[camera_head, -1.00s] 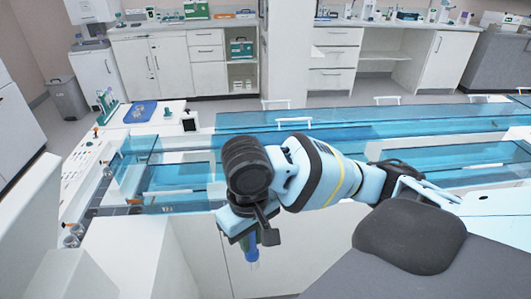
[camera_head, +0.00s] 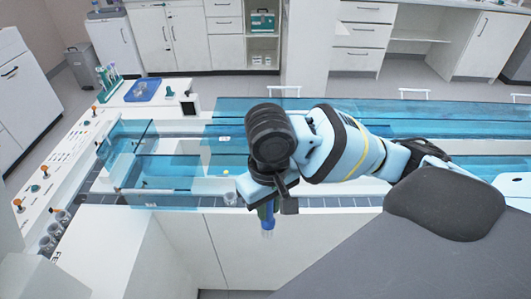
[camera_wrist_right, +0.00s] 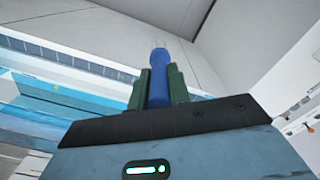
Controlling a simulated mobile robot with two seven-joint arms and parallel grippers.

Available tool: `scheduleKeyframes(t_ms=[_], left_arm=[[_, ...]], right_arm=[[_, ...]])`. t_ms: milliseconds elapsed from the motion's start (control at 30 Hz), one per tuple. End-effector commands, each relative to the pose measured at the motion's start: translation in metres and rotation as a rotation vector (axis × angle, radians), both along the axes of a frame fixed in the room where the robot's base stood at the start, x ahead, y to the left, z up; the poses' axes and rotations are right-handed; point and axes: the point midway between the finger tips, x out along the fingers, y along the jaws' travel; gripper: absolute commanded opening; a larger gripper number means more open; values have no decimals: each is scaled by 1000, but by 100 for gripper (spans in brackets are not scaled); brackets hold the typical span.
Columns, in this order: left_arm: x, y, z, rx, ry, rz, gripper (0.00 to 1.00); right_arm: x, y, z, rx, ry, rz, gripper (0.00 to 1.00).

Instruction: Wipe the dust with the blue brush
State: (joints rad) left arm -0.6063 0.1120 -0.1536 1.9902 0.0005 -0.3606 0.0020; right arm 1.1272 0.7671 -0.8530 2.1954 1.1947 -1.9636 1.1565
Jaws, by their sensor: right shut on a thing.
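My right gripper (camera_head: 267,210) is shut on the blue brush (camera_head: 267,222), which hangs down with its pale tip below the fingers. In the right wrist view the blue brush (camera_wrist_right: 157,78) sits between the two dark green fingers of the gripper (camera_wrist_right: 158,84), its pale tip pointing away. The brush is in front of the white cabinet face, apart from the track. I cannot make out any dust. My left gripper is not in view.
A track bench with blue transparent covers (camera_head: 165,172) runs across the middle. A control panel with knobs (camera_head: 62,170) lines its left side. A blue tray (camera_head: 142,90) and a tube rack (camera_head: 108,78) stand at the back left. Cabinets (camera_head: 185,38) line the far wall.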

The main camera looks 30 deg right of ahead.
Motion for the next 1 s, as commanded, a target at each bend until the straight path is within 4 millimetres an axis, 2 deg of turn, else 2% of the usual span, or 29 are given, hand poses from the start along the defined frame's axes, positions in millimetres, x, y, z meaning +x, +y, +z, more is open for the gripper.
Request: scheduleKeyframes(t_ms=[233,367,667,1000], left_arm=[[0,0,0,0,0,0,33],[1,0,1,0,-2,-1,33],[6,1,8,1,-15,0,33],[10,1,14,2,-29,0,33]], right_arm=[[1,0,0,0,0,5,0],[8,0,-2,-1,0,59,0],[56,-8,-19,-3,-3,429,0],[117,-35,-39,-2,-3,890,0]])
